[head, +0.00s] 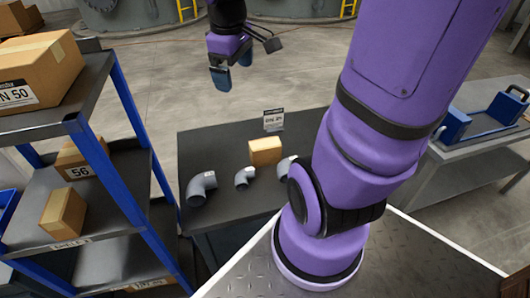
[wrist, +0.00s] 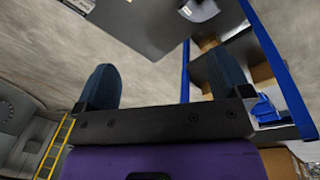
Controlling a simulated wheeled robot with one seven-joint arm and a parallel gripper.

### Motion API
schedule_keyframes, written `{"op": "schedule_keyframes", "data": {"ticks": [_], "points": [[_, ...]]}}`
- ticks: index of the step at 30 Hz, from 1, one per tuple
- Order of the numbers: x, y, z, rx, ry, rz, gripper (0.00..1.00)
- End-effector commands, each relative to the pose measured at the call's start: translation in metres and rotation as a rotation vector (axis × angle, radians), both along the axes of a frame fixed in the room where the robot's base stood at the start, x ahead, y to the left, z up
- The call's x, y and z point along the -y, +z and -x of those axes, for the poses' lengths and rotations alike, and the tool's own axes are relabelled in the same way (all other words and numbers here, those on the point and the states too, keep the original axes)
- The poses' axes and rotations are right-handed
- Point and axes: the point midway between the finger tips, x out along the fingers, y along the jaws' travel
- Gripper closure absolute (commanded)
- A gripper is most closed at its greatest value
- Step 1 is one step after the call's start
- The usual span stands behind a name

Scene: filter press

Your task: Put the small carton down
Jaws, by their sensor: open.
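A small tan carton (head: 265,151) stands upright on the dark table (head: 225,150), in front of a small label sign (head: 273,120). My gripper (head: 220,80) is open and empty. In the head view it hangs beyond the table's far edge, up and left of the carton and clear of it. In the wrist view my gripper (wrist: 163,75) shows its two blue fingers spread wide with nothing between them. The carton does not show clearly in the wrist view.
Grey pipe elbows (head: 201,187) lie on the table beside the carton. A blue-framed shelf (head: 130,110) with several cartons (head: 63,212) stands at left. A side table (head: 465,165) with a blue-handled item stands at right. My arm hides part of the dark table's right side.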

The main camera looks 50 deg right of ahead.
Motion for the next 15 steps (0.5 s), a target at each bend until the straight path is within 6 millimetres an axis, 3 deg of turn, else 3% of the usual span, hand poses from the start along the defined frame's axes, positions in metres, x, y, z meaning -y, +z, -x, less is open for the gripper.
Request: {"op": "schedule_keyframes", "data": {"ticks": [6,15], "points": [[0.042,-0.049,-0.02,-0.118,0.109,-0.063,0.04],[0.095,-0.119,-0.03,-0.186,0.277,-0.22,0.04]]}}
